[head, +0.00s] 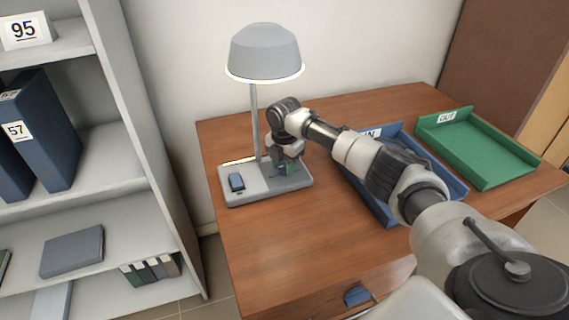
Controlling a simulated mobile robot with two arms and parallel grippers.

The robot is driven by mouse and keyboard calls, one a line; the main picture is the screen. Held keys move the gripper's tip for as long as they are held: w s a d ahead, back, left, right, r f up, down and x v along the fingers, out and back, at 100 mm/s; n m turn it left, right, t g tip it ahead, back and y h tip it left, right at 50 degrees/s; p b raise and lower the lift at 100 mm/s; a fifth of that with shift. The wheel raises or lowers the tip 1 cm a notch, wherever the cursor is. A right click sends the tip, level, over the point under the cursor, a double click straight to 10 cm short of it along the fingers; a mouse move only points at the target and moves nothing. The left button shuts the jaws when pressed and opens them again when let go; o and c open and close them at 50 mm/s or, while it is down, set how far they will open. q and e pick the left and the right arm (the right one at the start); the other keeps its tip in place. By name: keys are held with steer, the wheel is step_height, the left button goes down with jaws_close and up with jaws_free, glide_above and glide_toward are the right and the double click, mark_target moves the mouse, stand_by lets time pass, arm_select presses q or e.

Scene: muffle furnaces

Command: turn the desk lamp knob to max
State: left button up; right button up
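The desk lamp (264,52) stands at the back left of the wooden desk. It has a grey shade with a bright lower rim, a thin post and a flat light-grey base (258,190). My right gripper (286,168) points down at the right part of the base, beside the post. The knob is not clearly visible there; the gripper covers that spot. The fingers are small and dark, and I cannot tell whether they are open or closed on something. My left gripper is not in view.
A blue IN tray (384,212) lies under my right forearm. A green OUT tray (485,153) is at the right. A shelf (92,180) with blue binders (48,128) stands left of the desk. The desk's front left top (270,250) is clear.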

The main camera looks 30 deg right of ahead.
steer(key=shift+c, duration=1.1)
